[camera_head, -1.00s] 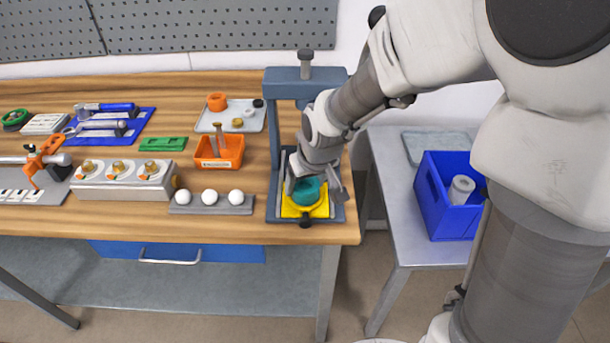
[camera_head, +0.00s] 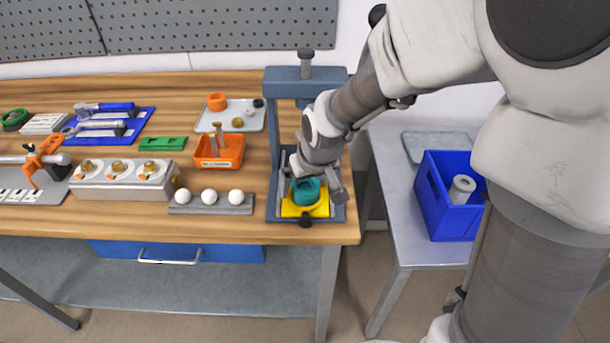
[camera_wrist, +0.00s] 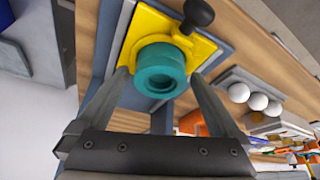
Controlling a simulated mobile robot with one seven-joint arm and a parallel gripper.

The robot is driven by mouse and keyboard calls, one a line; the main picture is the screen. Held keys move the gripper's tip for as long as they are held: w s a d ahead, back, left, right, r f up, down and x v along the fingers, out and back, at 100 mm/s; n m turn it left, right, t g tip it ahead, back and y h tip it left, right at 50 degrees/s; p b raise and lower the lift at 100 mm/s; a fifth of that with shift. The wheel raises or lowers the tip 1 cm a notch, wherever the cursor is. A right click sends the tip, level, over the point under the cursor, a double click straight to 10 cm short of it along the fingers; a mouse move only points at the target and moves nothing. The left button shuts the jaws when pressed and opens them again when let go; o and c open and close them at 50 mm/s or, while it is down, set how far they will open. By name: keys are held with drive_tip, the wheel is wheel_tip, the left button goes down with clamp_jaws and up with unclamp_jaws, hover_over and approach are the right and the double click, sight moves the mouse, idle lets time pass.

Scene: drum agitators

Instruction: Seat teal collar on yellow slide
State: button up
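The teal collar (camera_head: 306,190) is a short, stepped ring with a hole in its top. It stands on the yellow slide (camera_head: 320,211), a square plate with a dark knob at its front edge, in the blue-grey press frame. In the wrist view the collar (camera_wrist: 160,70) rests against the yellow slide (camera_wrist: 137,24), its wider part towards the plate; how deep it sits is hidden. My gripper (camera_head: 312,183) is open, also seen in the wrist view (camera_wrist: 160,78), with one finger on each side of the collar and narrow gaps between.
The press frame (camera_head: 278,130) rises behind the slide, its crossbar and screw above. A grey strip with white balls (camera_head: 209,197) and an orange bin (camera_head: 220,151) stand to the left. A blue crate (camera_head: 447,221) sits on the side table at right.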

drive_tip(key=p+v, duration=0.3)
drive_tip(key=v, duration=1.4)
drive_tip(key=shift+r, duration=0.25)
drive_tip(key=shift+d, duration=0.1)
drive_tip(key=s+d+r+m+t+h+p, duration=0.1)
drive_tip(key=s+d+r+m, duration=0.3)
drive_tip(key=s+d, duration=0.6)
drive_tip(key=shift+s+h+p, duration=0.3)
drive_tip(key=shift+s+p, duration=0.2)
drive_tip(key=shift+s, duration=0.7)
